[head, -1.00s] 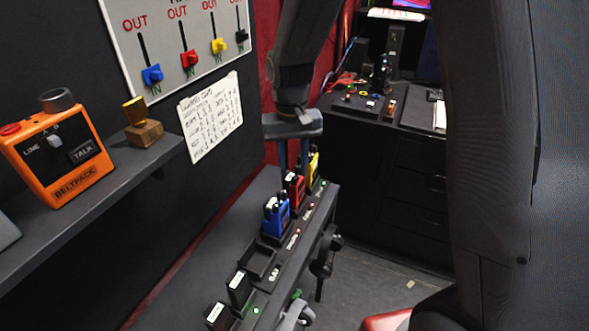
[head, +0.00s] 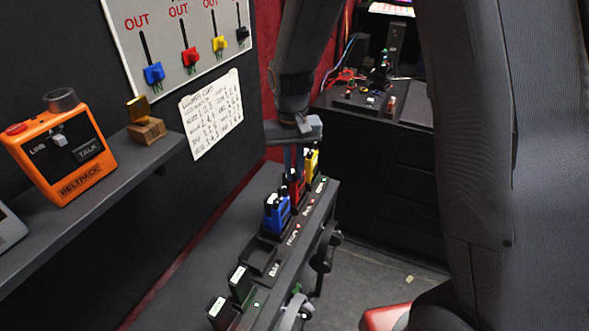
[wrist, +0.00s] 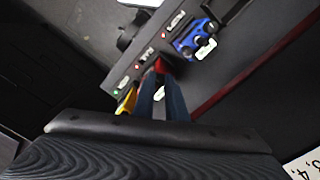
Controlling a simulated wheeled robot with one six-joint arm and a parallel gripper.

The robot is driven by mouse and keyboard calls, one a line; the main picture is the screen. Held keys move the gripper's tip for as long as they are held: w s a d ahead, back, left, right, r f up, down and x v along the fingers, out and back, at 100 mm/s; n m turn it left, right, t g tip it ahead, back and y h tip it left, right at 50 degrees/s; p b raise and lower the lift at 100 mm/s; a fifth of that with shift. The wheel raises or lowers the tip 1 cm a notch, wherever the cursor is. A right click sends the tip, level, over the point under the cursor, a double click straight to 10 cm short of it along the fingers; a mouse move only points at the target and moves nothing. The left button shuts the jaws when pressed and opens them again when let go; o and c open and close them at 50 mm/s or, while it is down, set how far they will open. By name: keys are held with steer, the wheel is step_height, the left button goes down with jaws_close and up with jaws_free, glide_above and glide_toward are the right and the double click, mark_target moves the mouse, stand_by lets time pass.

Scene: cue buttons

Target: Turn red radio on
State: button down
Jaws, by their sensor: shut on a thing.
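The red radio (head: 297,194) stands in its slot on the black charger bench, between the blue radio (head: 277,213) and the yellow radio (head: 311,163). My gripper (head: 293,168) is over the red radio, pointing down, its fingers shut on the radio's top. In the wrist view my gripper's two fingers (wrist: 161,98) reach to the red radio (wrist: 160,67) and hide most of it. The blue radio (wrist: 194,39) and part of the yellow radio (wrist: 127,101) show on either side. The red radio's knob cannot be made out.
An empty slot (head: 259,262) and dark battery packs (head: 241,281) lie nearer on the bench. A shelf on the left holds an orange beltpack (head: 62,152) and a small trophy (head: 146,122). A slider board (head: 180,30) and a handwritten sheet (head: 211,113) hang on the wall.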

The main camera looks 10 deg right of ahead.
mark_target(293, 174)
steer(key=shift+m, duration=0.3)
steer(key=m, duration=0.4)
steer(key=shift+m, duration=2.7)
steer(key=c, duration=1.8)
jaws_free()
steer(key=shift+o, duration=0.2)
steer(key=shift+r, duration=0.15)
steer(key=shift+r+b, duration=1.45)
steer(key=shift+r, duration=2.3)
